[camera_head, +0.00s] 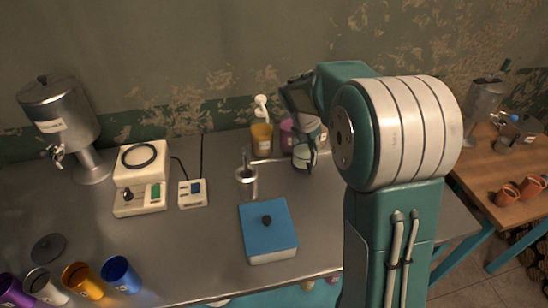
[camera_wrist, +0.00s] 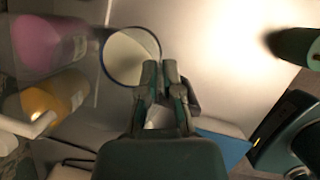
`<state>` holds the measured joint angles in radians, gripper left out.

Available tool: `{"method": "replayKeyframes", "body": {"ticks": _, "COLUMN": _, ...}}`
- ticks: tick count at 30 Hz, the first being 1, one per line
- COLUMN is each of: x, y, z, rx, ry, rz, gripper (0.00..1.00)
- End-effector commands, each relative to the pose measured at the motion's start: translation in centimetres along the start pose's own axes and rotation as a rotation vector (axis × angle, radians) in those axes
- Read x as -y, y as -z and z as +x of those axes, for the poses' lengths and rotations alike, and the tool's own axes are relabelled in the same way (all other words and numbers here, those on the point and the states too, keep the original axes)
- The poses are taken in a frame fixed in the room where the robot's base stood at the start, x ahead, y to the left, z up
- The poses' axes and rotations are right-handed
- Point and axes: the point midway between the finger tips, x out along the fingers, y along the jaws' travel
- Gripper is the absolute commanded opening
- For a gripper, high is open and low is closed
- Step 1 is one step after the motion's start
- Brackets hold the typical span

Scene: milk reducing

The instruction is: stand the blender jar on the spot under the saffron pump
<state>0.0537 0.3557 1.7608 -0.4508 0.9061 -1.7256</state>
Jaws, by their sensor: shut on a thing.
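My gripper (camera_wrist: 165,68) is shut on the rim or upper wall of the blender jar, a round vessel with a dark blue rim (camera_wrist: 107,67) and a pale inside. The jar also shows small and partly covered by my arm in the head view (camera_head: 303,157), right of the pumps. The saffron pump, a yellow-orange bottle with a white spout (camera_head: 261,135), stands at the back of the counter; it is at the left in the wrist view (camera_wrist: 45,100). The spot under its spout is not clearly seen. I cannot tell whether the jar touches the counter.
A pink-purple bottle (camera_head: 287,136) stands between the saffron pump and the jar. Several coloured cups are at the front left.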

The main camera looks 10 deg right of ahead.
Motion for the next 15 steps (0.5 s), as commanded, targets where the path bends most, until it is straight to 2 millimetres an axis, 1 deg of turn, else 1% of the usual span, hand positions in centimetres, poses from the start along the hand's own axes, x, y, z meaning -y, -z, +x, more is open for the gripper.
{"method": "replayKeyframes", "body": {"ticks": 1, "x": -0.7, "y": 1.1, "z": -0.5, "rx": 0.001, "ry": -0.003, "rz": -0.005, "gripper": 0.00}}
{"method": "replayKeyframes", "body": {"ticks": 9, "x": -3.5, "y": 6.2, "z": -2.5, "rx": 0.000, "ry": -0.002, "rz": -0.003, "gripper": 0.00}}
{"method": "replayKeyframes", "body": {"ticks": 12, "x": -4.3, "y": 7.7, "z": -3.1, "rx": 0.000, "ry": -0.001, "rz": -0.002, "gripper": 0.00}}
{"method": "replayKeyframes", "body": {"ticks": 15, "x": -4.7, "y": 8.5, "z": -3.5, "rx": 0.001, "ry": -0.002, "rz": 0.000, "gripper": 0.00}}
